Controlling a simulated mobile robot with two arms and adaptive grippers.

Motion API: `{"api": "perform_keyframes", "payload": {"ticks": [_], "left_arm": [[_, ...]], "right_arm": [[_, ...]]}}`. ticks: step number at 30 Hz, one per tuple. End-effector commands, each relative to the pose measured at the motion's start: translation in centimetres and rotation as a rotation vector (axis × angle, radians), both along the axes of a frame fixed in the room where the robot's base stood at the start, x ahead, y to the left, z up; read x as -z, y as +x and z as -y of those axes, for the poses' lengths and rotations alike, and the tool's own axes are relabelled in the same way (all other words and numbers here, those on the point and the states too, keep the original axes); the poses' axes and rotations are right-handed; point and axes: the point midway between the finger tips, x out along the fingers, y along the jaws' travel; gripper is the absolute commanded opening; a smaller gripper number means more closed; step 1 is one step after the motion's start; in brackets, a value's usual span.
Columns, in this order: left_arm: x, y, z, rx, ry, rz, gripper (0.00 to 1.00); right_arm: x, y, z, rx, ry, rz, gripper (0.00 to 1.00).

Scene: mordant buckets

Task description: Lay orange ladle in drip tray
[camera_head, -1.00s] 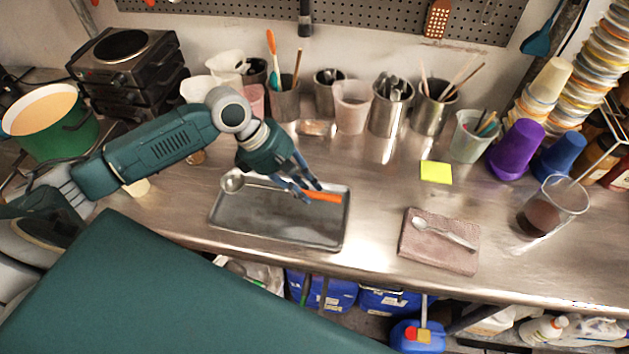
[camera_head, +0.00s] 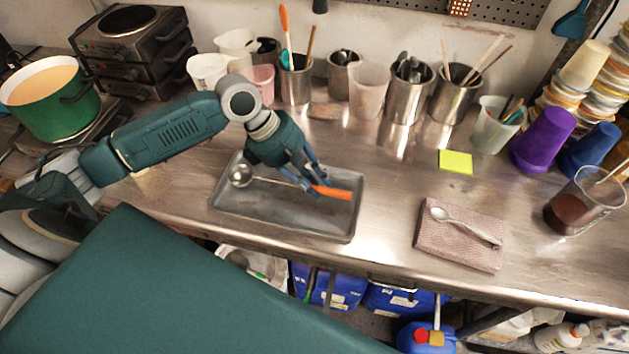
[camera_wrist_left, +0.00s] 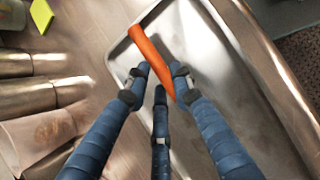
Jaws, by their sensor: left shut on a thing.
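The orange ladle has a metal bowl (camera_head: 241,175) at its left end and an orange handle (camera_head: 333,192) at its right end. My left gripper (camera_head: 314,190) is shut on the ladle near its orange handle, over the grey drip tray (camera_head: 290,222). In the left wrist view the orange handle (camera_wrist_left: 150,55) lies between the blue fingers (camera_wrist_left: 163,92), above the tray (camera_wrist_left: 215,100). The ladle lies within the tray's outline. I cannot tell whether it touches the tray floor. My right gripper is not in view.
A pink cloth (camera_head: 440,248) with a spoon (camera_head: 465,227) lies right of the tray. A yellow note (camera_head: 456,162) lies behind it. Metal cups (camera_head: 408,98) and beakers (camera_head: 369,90) line the back. A beaker of dark liquid (camera_head: 572,212) stands at right.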

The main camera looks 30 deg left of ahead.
Motion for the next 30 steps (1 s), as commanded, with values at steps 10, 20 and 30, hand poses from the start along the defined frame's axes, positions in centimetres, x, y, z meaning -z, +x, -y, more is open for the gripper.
{"api": "perform_keyframes", "payload": {"ticks": [10, 20, 30], "left_arm": [[-0.1, 0.0, 0.0, 0.0, 0.0, 0.001, 0.45], [-0.3, 0.0, -0.2, 0.0, 0.0, 0.001, 0.45], [-5.4, -1.1, -3.0, -0.001, 0.004, 0.003, 0.45]], "right_arm": [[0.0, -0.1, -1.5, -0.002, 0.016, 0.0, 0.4], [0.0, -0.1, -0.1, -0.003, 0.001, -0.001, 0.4], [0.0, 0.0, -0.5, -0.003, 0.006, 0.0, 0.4]]}}
